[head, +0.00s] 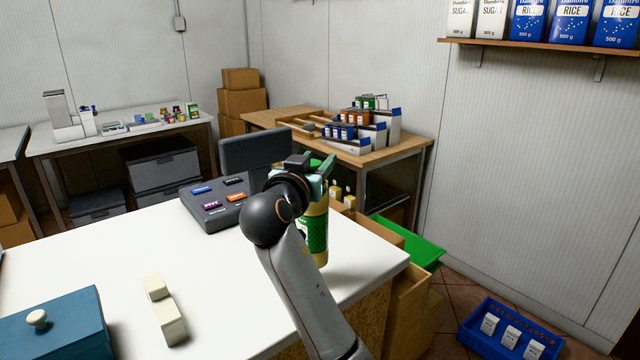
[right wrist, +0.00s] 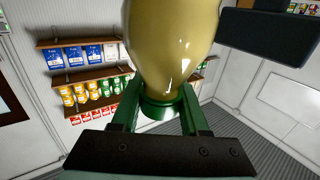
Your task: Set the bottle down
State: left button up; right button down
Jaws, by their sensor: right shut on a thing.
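The bottle (head: 315,235) has a yellowish body and a dark green label. It is upright at the right end of the white counter (head: 230,285). My right gripper (head: 319,170) is shut on its upper part, and my right arm partly hides it. In the right wrist view the pale yellow bottle (right wrist: 172,45) fills the middle, with its green neck (right wrist: 165,108) between the green fingers of the gripper (right wrist: 160,118). I cannot tell whether the bottle's base touches the counter. My left gripper is not in view.
A dark device (head: 222,205) with coloured keys and a screen stands behind the bottle. Two cream blocks (head: 168,318) and a blue box with a knob (head: 60,325) are at the front left. An open drawer (head: 405,290) and a blue crate (head: 500,335) are at the right. The middle counter is clear.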

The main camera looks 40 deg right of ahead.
jog(key=shift+w+d+f, duration=0.2)
jog(key=shift+d+f, duration=0.05)
jog(key=shift+f, duration=0.55)
jog(key=shift+w+d+f, duration=0.15)
jog(key=shift+d+f, duration=0.05)
jog(key=shift+f, duration=0.65)
jog(key=shift+w+d+f, duration=0.2)
jog(key=shift+d+f, duration=0.05)
jog(key=shift+f, duration=0.65)
jog(key=shift+c, duration=2.1)
grip_release()
jog(key=shift+f, duration=0.1)
